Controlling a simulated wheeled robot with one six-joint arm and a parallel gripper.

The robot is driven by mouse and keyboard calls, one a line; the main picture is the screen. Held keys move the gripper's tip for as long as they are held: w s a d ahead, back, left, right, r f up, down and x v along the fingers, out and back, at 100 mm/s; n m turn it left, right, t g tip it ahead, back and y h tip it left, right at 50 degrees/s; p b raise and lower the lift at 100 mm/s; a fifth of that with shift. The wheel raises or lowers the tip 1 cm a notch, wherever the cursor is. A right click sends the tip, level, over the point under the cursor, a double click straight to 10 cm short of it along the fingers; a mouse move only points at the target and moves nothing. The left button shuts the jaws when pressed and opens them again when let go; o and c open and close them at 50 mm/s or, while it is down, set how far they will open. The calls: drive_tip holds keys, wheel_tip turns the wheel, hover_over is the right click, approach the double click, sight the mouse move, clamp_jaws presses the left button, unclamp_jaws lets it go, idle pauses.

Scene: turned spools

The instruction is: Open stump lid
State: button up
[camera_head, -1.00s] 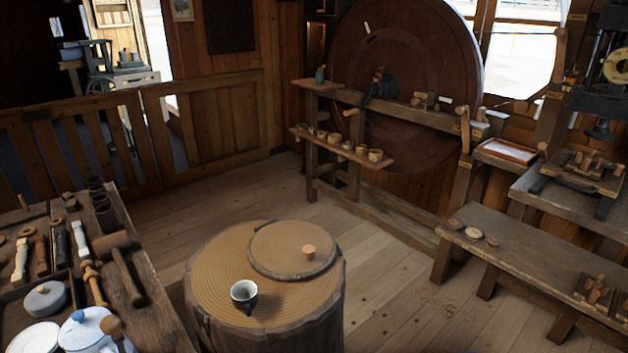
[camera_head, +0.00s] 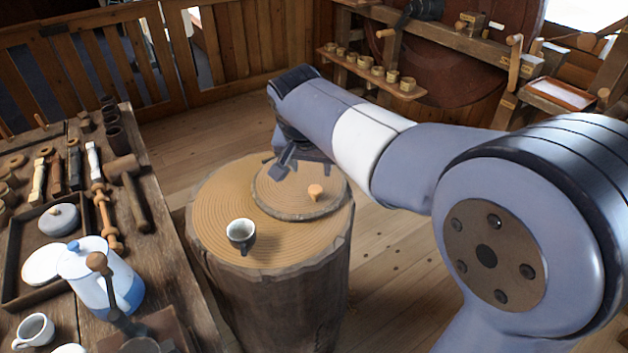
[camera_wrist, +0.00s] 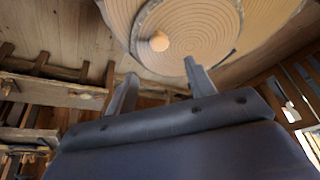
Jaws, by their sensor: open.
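The stump (camera_head: 270,290) stands upright on the floor in the middle of the head view. Its round lid (camera_head: 275,204) lies flat on the top, toward the back right, with a small light wooden knob (camera_head: 315,191). In the wrist view the lid (camera_wrist: 190,50) and its knob (camera_wrist: 159,41) are ahead of the fingertips. My gripper (camera_head: 283,165) is above the far left part of the lid in the head view, beside the knob and apart from it. In the wrist view my gripper (camera_wrist: 160,80) shows two spread, empty fingers.
A workbench (camera_head: 150,250) with tools, a white-and-blue pot (camera_head: 95,275) and cups is close on the left. A shelf with small pots (camera_head: 370,75) is behind.

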sight(315, 189)
drive_tip(key=x, duration=1)
drive_tip(key=shift+w+f, duration=0.1)
drive_tip(key=shift+f, duration=0.2)
drive_tip(key=shift+c, duration=0.4)
clamp_jaws()
